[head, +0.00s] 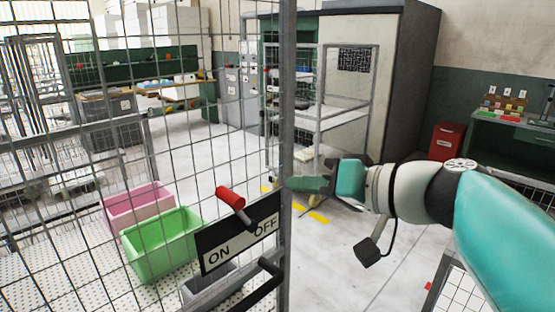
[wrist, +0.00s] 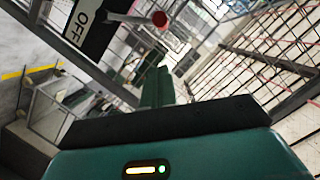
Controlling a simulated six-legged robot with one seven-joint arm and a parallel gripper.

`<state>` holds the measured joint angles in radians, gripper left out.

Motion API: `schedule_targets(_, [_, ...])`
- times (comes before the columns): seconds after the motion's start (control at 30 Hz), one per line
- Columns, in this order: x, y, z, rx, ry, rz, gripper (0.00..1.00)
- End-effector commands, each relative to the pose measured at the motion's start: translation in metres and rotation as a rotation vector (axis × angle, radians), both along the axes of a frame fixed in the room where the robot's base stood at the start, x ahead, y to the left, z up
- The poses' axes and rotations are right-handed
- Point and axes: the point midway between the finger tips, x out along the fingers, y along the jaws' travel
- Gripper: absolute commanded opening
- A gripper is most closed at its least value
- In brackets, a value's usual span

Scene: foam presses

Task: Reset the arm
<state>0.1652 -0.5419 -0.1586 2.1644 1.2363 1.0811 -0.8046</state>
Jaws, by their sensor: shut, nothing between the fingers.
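My arm reaches in from the right in the head view, and my gripper (head: 292,184) points left, beside the grey post of the mesh gate. Its green fingers are together with nothing between them. In the wrist view my gripper (wrist: 157,85) also shows shut and empty. A switch lever with a red knob (head: 230,198) stands over an ON/OFF plate (head: 238,236) on the mesh, left of and below my fingertips. The lever leans toward the upper left. In the wrist view the red knob (wrist: 160,19) and the plate (wrist: 88,28) lie beyond my fingers, and my gripper is apart from them.
The wire mesh gate (head: 283,120) with its post is close to my fingertips. A green bin (head: 160,245) and a pink bin (head: 140,205) sit behind the mesh. A metal rack (head: 345,110) and a large cabinet stand behind. A red box (head: 446,141) and bench are at right. Floor between is clear.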

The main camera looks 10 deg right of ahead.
Motion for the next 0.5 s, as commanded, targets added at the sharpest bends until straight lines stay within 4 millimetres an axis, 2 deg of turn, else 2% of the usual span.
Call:
schedule_targets(0.13, [-0.018, 0.013, -0.054, -0.125, 0.160, -0.001, 0.00])
schedule_targets(0.27, [-0.041, 0.014, -0.113, -0.292, 0.323, -0.037, 0.00])
schedule_targets(0.4, [-0.066, 0.001, -0.165, -0.488, 0.447, -0.109, 0.00])
schedule_targets(0.5, [-0.080, -0.014, -0.193, -0.625, 0.495, -0.171, 0.00])
